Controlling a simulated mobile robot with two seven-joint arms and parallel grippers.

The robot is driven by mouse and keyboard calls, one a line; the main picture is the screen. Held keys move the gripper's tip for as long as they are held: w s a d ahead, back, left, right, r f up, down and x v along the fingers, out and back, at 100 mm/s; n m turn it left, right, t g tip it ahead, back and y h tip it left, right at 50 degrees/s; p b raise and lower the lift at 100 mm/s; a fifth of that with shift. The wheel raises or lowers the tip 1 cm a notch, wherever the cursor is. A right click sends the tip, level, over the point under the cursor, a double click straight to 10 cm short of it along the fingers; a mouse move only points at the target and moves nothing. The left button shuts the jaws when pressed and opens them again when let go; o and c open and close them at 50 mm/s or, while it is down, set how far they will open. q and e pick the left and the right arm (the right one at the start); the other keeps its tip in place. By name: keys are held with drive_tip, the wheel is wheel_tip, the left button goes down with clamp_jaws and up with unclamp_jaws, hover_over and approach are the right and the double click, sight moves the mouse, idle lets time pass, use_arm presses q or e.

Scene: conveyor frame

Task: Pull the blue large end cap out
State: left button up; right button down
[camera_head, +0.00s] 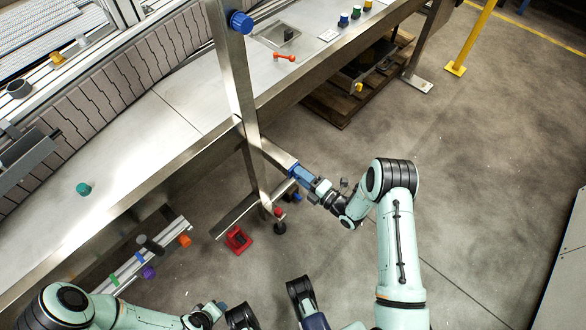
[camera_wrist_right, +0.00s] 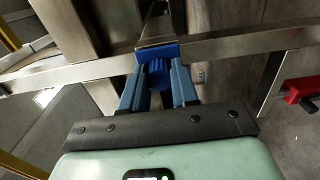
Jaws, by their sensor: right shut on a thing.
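The blue large end cap (camera_wrist_right: 158,52) is at the near end of a metal beam in the right wrist view, with a ribbed round part towards me. My right gripper (camera_wrist_right: 157,88) is shut on that ribbed part, with one blue finger on each side. In the head view the cap (camera_head: 295,169) is partly hidden at the beam's end by my right gripper (camera_head: 301,174). The cap appears still against the beam end. My left arm is at the lower left; its gripper (camera_head: 217,308) is small and partly cut off, and its jaws are unclear.
A metal upright (camera_head: 235,75) with a blue knob (camera_head: 241,22) stands by the conveyor frame. A lower bar (camera_head: 236,216) and a red block (camera_head: 238,240) lie near my right gripper. Open floor (camera_head: 480,190) is to the right.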

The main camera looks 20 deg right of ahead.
drive_tip(key=p+v, duration=0.1)
drive_tip(key=v, duration=0.4)
drive_tip(key=shift+s, duration=0.2)
idle(0.3)
